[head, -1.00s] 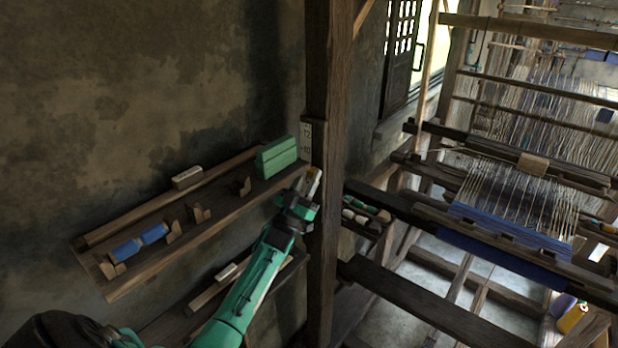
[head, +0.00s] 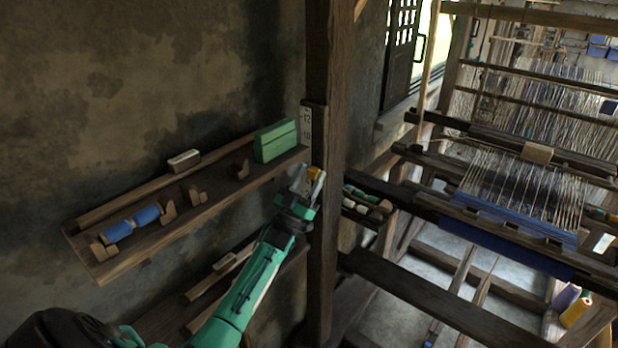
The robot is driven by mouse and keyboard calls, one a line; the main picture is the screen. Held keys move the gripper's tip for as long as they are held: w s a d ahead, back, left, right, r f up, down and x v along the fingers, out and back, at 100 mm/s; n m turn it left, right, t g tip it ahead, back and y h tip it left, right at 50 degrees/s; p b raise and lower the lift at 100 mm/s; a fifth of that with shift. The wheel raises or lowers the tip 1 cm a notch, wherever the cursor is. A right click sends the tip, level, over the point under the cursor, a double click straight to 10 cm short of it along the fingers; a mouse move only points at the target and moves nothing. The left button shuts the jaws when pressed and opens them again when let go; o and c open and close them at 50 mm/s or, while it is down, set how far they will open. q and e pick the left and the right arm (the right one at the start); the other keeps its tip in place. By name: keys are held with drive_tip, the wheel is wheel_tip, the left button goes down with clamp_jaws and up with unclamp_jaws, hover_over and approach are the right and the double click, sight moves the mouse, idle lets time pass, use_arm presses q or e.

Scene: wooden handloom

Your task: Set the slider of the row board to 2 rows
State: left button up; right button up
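The row board (head: 306,125) is a pale strip with dark numbers fixed to the wooden post. Its upper part shows 12 and 10; its lower part is hidden behind my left gripper. My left gripper (head: 314,174) is at the lower part of the board, in front of the post. A small orange-yellow piece (head: 314,172), which looks like the slider, shows between its fingertips. The fingers stand around this piece; I cannot tell whether they press on it. My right gripper is not in view.
A wall shelf (head: 190,222) on the left holds blue rolls (head: 133,224), wooden holders and a green block (head: 275,141). A lower shelf (head: 170,318) lies under my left arm. The loom (head: 520,190) with its threads and blue cloth stands at right.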

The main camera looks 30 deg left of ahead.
use_arm(q)
drive_tip(key=s+f+b, duration=0.2)
drive_tip(key=f+b, duration=0.1)
drive_tip(key=shift+s+a+h, duration=0.1)
drive_tip(key=shift+s+h, duration=0.15)
drive_tip(key=shift+h, duration=0.05)
drive_tip(key=s+b, duration=0.1)
drive_tip(key=s, duration=1)
drive_tip(key=shift+s+a+r+b, duration=0.3)
drive_tip(key=shift+a+r+b, duration=0.1)
drive_tip(key=shift+a+r, duration=0.05)
drive_tip(key=g+p, duration=0.4)
drive_tip(key=p, duration=0.1)
approach(311, 175)
drive_tip(key=x, duration=0.8)
drive_tip(key=shift+w+r, duration=0.15)
drive_tip(key=shift+w, duration=0.25)
drive_tip(key=shift+c, duration=0.4)
